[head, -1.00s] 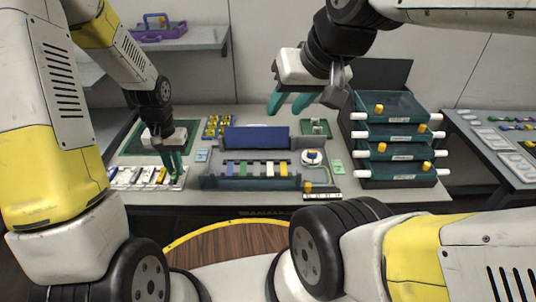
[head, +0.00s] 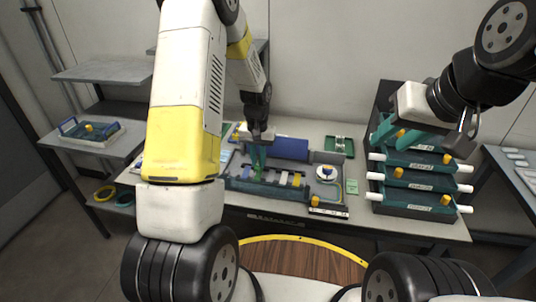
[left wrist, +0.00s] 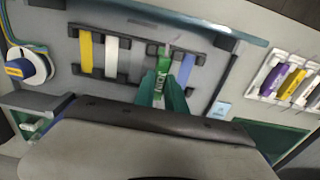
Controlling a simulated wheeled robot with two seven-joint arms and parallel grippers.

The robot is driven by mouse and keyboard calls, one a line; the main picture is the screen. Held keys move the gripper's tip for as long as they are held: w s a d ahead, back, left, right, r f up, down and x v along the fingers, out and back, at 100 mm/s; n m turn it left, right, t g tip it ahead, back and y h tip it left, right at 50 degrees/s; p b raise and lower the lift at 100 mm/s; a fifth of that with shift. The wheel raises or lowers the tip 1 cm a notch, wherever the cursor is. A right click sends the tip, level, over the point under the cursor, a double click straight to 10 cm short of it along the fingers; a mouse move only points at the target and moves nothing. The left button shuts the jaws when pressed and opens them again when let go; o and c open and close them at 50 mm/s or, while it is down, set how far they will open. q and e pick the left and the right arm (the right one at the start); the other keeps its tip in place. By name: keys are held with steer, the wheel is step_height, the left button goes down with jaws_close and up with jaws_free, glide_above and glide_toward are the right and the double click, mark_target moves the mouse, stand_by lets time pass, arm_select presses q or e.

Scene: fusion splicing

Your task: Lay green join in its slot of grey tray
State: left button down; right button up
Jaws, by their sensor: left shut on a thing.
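My left gripper (head: 257,166) is shut on the green join (left wrist: 158,82), a slim green piece with white ends, pinched between teal fingers in the left wrist view. It is over the grey tray (left wrist: 65,22), beside the blue strip (left wrist: 187,68). White (left wrist: 111,55) and yellow (left wrist: 84,52) strips lie in other slots. I cannot tell whether the join touches its slot. In the head view the fingers hide the join. My right gripper (head: 393,132) is open and empty, in front of the drawer stack at the right.
A stack of teal drawers (head: 415,180) with yellow knobs stands at the right. A white spool (left wrist: 28,67) sits at the tray's end. A white holder with coloured pieces (left wrist: 287,82) lies to the right in the left wrist view.

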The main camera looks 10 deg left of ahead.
arm_select(q)
steer(key=shift+f, duration=1.85)
steer(key=shift+f, duration=0.2)
steer(key=c, duration=1.4)
jaws_free()
steer(key=shift+r, duration=0.1)
step_height(320, 180, up, 12)
steer(key=r, duration=0.1)
step_height(320, 180, up, 8)
steer(key=f+t, duration=0.1)
glide_above(258, 162)
steer(key=s, duration=0.4)
steer(key=s+r+t, duration=0.1)
steer(key=s+r, duration=0.3)
steer(key=s, duration=0.2)
steer(key=s+d+r+t+h, duration=0.1)
steer(key=s+r+t, duration=0.1)
steer(key=s+r, duration=0.2)
steer(key=s+d+r+t+h, duration=0.1)
steer(key=s+r, duration=0.4)
steer(key=s, duration=0.5)
steer(key=shift+s+d+t, duration=0.1)
steer(key=shift+s+t, duration=0.15)
steer(key=shift+t, duration=0.35)
